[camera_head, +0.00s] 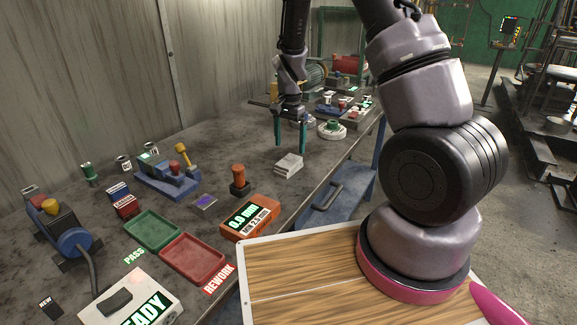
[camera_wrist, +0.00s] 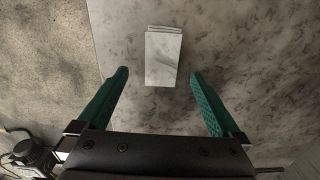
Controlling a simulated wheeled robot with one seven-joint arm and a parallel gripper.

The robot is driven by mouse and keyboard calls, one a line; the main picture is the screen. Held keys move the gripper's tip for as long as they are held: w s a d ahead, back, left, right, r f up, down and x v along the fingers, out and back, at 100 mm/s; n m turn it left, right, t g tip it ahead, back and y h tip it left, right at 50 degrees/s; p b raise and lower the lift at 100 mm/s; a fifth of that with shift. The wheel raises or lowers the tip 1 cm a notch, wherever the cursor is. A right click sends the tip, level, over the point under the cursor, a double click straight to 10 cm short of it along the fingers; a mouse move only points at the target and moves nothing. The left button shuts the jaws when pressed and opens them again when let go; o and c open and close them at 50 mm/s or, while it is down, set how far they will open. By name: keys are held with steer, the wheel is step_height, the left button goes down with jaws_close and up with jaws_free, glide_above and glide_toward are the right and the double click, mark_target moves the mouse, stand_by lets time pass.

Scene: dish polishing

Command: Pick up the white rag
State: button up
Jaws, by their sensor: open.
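The white rag (camera_head: 288,165) is a small folded stack lying flat on the grey workbench (camera_head: 222,135). In the wrist view the rag (camera_wrist: 163,57) is a pale upright rectangle at the top middle, ahead of the fingertips and roughly centred between them. My gripper (camera_head: 290,150) has two green fingers pointing down, just behind the rag in the head view. In the wrist view my gripper (camera_wrist: 160,75) is open and empty, with its fingers wide apart. I cannot tell the exact height of the fingertips above the bench.
An orange gauge box (camera_head: 250,217), a dark stand with an orange knob (camera_head: 239,181), a green tray (camera_head: 152,230) and a red tray (camera_head: 193,257) lie nearer on the bench. A round white-and-green piece (camera_head: 332,130) stands right of my gripper. Bare bench surrounds the rag.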

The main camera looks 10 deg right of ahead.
mark_target(289, 161)
step_height(289, 161, down, 8)
steer(key=shift+w+a+r, duration=0.1)
steer(key=shift+r, duration=0.05)
stand_by(0.3)
steer(key=shift+c, duration=0.3)
jaws_close()
